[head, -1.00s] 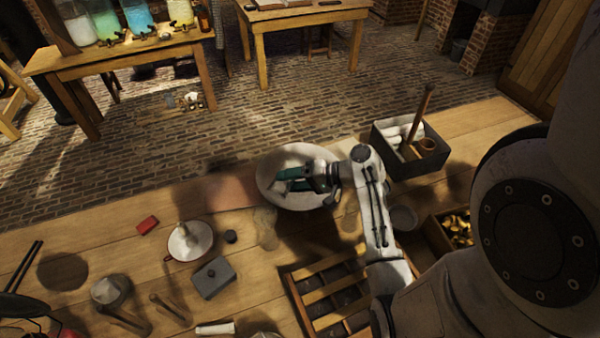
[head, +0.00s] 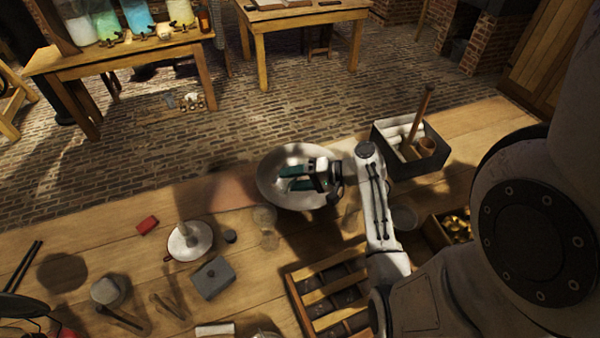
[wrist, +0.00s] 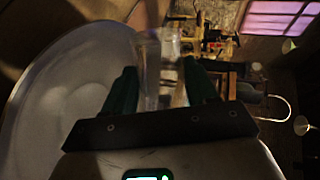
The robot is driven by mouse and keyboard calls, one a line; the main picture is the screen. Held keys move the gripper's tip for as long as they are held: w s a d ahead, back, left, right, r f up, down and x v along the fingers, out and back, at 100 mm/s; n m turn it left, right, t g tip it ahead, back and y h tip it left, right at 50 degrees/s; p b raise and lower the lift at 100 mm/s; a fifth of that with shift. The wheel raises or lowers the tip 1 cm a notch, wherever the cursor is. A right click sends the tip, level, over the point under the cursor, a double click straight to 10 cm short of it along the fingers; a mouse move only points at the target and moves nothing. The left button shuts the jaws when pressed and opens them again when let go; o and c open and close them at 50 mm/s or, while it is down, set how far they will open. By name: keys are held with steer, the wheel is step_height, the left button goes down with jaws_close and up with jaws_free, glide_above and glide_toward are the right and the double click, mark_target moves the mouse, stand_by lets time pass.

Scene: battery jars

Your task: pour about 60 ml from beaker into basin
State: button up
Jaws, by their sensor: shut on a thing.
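My gripper (head: 297,179) is over the wide pale basin (head: 268,191) at the middle of the bench in the head view. In the wrist view, its two green fingers (wrist: 160,88) are shut on a clear glass beaker (wrist: 160,65). The basin fills the left of the wrist view (wrist: 40,105). The beaker is hard to make out in the head view. How far it is tilted, its liquid level and any stream of liquid cannot be told.
A grey box (head: 440,162) with rolls and a wooden handle stands right of the basin. A slatted wooden rack (head: 300,290) lies in front. A white dish (head: 205,236), a grey block (head: 213,278) and a red block (head: 148,225) are at left. Clear glassware stands near the basin.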

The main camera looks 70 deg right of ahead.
steer(key=shift+d, duration=0.25)
stand_by(0.4)
